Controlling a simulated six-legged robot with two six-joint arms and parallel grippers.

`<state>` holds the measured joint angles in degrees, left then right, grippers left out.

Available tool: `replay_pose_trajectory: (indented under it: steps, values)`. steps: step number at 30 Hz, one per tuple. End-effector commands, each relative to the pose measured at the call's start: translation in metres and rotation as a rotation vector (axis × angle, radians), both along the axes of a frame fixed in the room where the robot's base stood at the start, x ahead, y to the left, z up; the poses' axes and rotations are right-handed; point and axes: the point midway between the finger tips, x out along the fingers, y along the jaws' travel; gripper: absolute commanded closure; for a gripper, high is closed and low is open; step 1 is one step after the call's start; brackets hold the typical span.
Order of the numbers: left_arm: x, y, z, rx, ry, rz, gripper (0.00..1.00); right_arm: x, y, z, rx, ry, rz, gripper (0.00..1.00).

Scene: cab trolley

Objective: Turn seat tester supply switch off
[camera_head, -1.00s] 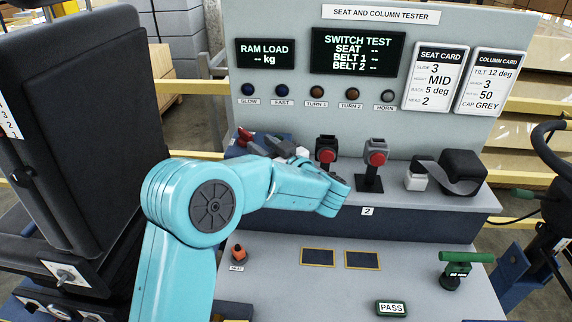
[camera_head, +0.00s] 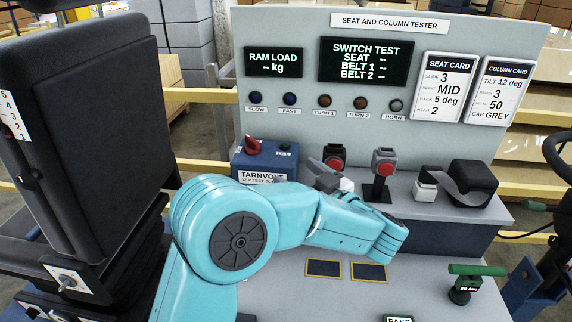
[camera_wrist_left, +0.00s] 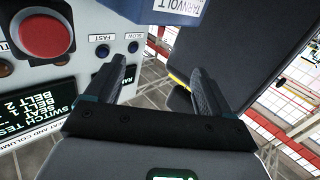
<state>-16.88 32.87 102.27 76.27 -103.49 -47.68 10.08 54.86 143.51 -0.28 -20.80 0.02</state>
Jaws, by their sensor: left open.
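The seat tester supply is a blue box (camera_head: 262,166) labelled TARNVOLT, standing at the left end of the tester's shelf. Its red rotary switch knob (camera_head: 253,146) is on top. Part of the box (camera_wrist_left: 170,12) shows upside down at the top of the left wrist view, with the knob out of sight. My left gripper (camera_head: 325,172) is open and empty, just right of the box and apart from the knob. Its two dark fingers (camera_wrist_left: 155,82) show spread in the left wrist view. My left arm hides the box's lower front. My right gripper is not in view.
Two red-button stands (camera_head: 383,164) are on the shelf, one close behind my left gripper. A black belt unit (camera_head: 472,184) stands at right. A tall black seat (camera_head: 95,120) is at left. The display panel (camera_head: 440,35) rises behind.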

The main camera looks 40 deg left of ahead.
Motion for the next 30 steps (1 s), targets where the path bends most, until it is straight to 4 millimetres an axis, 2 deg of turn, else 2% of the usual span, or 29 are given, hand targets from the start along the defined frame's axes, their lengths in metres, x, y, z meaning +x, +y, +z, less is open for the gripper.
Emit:
replay_pose_trajectory:
  steps: [2,4,6,9,13,15,17,19,21,23,25,26,29,30]
  values:
    - [0.009,-0.003,0.005,-0.017,-0.140,-0.047,0.19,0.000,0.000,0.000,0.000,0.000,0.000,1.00]
    - [0.030,-0.013,0.025,0.002,-0.345,-0.178,0.19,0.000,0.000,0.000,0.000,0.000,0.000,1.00]
    - [0.052,-0.030,0.051,0.024,-0.542,-0.350,0.19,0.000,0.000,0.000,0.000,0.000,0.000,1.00]
    - [0.074,-0.060,0.094,0.044,-0.794,-0.622,0.19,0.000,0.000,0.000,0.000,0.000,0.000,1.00]
    - [0.086,-0.080,0.140,0.073,-1.024,-0.982,0.19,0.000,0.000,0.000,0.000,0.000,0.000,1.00]
    - [0.087,-0.084,0.155,0.089,-1.087,-1.173,0.19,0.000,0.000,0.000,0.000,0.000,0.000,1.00]
    - [0.085,-0.085,0.163,0.101,-1.103,-1.333,0.19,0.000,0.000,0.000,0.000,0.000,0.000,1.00]
    - [0.080,-0.082,0.164,0.111,-1.076,-1.511,0.19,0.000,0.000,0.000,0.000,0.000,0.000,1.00]
    - [0.073,-0.073,0.157,0.117,-1.000,-1.669,0.19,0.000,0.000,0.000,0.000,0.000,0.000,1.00]
    - [0.065,-0.060,0.144,0.117,-0.896,-1.786,0.19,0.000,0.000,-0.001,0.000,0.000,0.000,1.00]
    - [0.054,-0.038,0.121,0.109,-0.737,-1.890,0.19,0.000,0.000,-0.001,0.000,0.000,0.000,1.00]
    - [0.047,-0.026,0.109,0.105,-0.657,-1.921,0.19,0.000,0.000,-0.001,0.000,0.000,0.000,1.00]
    - [0.015,0.035,0.060,0.092,-0.348,-1.948,0.19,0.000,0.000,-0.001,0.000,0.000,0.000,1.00]
    - [0.000,0.062,0.043,0.099,-0.235,-1.927,0.19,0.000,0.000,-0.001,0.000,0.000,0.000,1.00]
